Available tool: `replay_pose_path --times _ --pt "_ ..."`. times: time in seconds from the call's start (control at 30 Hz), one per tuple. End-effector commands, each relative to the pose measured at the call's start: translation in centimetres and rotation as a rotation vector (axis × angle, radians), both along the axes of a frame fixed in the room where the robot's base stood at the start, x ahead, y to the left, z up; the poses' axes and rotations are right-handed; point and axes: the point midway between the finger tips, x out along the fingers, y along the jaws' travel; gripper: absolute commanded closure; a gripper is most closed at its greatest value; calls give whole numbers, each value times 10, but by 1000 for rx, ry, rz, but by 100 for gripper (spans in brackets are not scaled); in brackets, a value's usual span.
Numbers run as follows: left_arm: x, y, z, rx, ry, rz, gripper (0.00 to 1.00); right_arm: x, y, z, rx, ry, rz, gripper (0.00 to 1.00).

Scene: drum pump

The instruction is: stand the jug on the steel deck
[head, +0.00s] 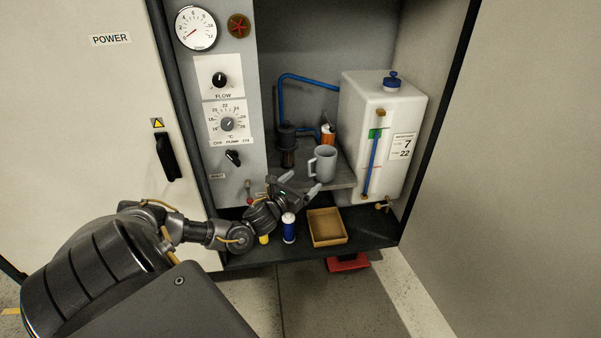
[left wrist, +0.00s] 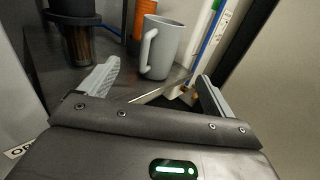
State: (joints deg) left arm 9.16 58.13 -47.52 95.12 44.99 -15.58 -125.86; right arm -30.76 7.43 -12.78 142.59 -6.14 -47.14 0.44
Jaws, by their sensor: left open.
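The grey jug (head: 323,163) stands upright on the steel deck (head: 344,175) inside the cabinet, its handle toward the left. It also shows in the left wrist view (left wrist: 164,50), standing near the front edge of the deck (left wrist: 118,48). My left gripper (head: 300,183) is open and empty, just in front of the jug. In the left wrist view its two fingers (left wrist: 157,84) are spread wide, with the jug beyond the gap between them. I see no finger touching the jug. My right gripper is not in view.
A black pump (head: 287,140) with a blue hose stands left of the jug, and an orange container (head: 328,134) behind it. A white tank (head: 383,135) stands at right. Below are a tan tray (head: 330,243) and a blue bottle (head: 289,230). Control knobs are at left.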

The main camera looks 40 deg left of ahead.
Motion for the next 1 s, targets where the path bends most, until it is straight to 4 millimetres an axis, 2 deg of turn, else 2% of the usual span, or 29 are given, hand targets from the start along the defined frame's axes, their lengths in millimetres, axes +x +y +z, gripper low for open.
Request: replay_pose_path --times 0.27,0.37,0.47,0.57,0.6,0.67,0.7,0.8,0.9,1.0 --pt "-2 -1 -1 -2 1 0 11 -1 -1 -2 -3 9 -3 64" --pt "-5 -13 -10 -74 14 -8 11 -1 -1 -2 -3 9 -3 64" --pt "-15 -57 -36 -322 61 -32 11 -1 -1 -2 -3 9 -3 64" --pt "-40 -130 -68 -760 145 -41 11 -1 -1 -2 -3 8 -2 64" --pt "-54 -163 -77 -966 185 -30 11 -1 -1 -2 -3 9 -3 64" --pt "-78 -210 -84 -1284 243 4 11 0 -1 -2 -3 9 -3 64" --pt "-94 -237 -83 -1488 278 40 11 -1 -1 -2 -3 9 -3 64" --pt "-132 -290 -72 -1954 340 163 11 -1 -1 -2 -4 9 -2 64" --pt "-165 -322 -54 -2331 364 312 11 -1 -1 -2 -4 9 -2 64" --pt "-190 -337 -36 -2606 353 456 11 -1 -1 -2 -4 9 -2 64"
